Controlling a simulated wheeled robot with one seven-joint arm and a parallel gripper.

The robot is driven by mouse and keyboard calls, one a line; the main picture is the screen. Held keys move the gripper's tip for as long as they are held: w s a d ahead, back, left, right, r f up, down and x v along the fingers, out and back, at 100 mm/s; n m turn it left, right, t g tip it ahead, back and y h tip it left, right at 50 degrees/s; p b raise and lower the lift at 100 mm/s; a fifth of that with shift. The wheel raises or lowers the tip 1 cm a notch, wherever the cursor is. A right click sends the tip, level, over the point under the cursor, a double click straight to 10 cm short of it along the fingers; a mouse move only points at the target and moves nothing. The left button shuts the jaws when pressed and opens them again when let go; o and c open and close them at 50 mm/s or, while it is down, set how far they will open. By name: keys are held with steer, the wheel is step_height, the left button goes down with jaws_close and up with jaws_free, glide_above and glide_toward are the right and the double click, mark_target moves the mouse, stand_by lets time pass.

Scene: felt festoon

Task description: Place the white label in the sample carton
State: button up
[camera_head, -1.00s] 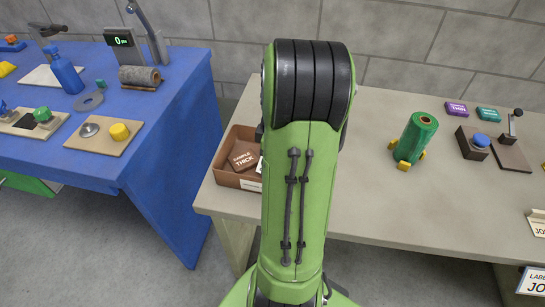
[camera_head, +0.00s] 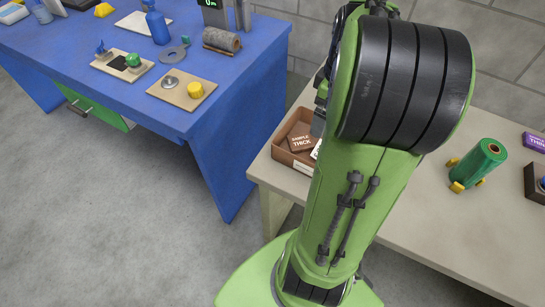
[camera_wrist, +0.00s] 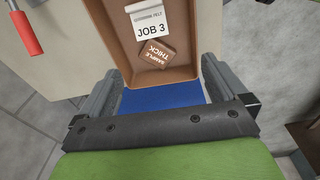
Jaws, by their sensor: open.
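The sample carton (camera_head: 279,151) is an open brown box at the left end of the pale table, partly hidden by my arm. In the wrist view the carton (camera_wrist: 190,40) fills the upper middle. The white label (camera_wrist: 150,22), printed "JOB 3", lies inside it, apart from my fingers. A brown square marked "SAMPLE THICK" (camera_wrist: 155,53) lies beside the label; this brown square (camera_head: 301,139) also shows in the head view. My gripper (camera_wrist: 162,75) is open and empty, its fingers spread at the carton's near end. The head view hides my fingertips behind the arm.
A blue patch (camera_wrist: 165,97) shows between my fingers; I cannot tell what it is. A red-handled tool (camera_wrist: 25,32) lies left of the carton. A green roll (camera_head: 480,162) stands on the pale table (camera_head: 425,215). The blue table (camera_head: 240,90) stands to the left.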

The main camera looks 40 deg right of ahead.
steer(key=w+a+r+m+t+h, duration=0.1)
steer(key=a+r, duration=0.3)
steer(key=a, duration=0.8)
steer(key=s+a+m+t, duration=0.1)
steer(key=s+a, duration=0.2)
steer(key=a, duration=0.3)
steer(key=s+a+m+t+y, duration=0.1)
steer(key=s+a+t, duration=0.1)
steer(key=a, duration=0.4)
steer(key=shift+s+m+t, duration=0.3)
steer(key=shift+s+m, duration=0.1)
steer(key=shift+s, duration=0.4)
